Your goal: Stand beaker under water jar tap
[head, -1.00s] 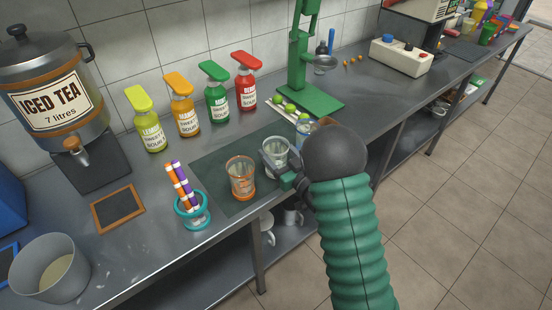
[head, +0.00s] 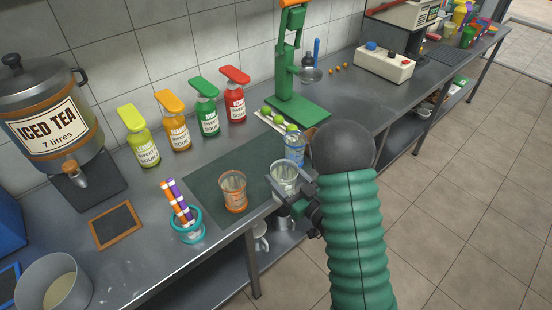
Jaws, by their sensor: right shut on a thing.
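The large metal drinks jar (head: 50,120) stands at the far left. Its label reads "ICED TEA 7 litres", and its tap (head: 74,173) points down over a dark stand (head: 95,185). My right gripper (head: 283,183) is shut on a clear glass beaker (head: 285,172), upright near the right front of the dark mat (head: 215,171). Whether the beaker's base clears the surface is hard to tell. A second glass with orange markings (head: 233,191) stands on the mat, left of the held beaker and apart from it. My left gripper is not in view.
A teal-rimmed pen holder (head: 187,225) and a wood-framed slate (head: 116,225) lie between mat and jar. Several squash bottles (head: 174,122) line the wall. A clear bottle (head: 294,146) stands behind the beaker; a green press (head: 295,100) is farther back. A grey pot (head: 55,285) sits front left.

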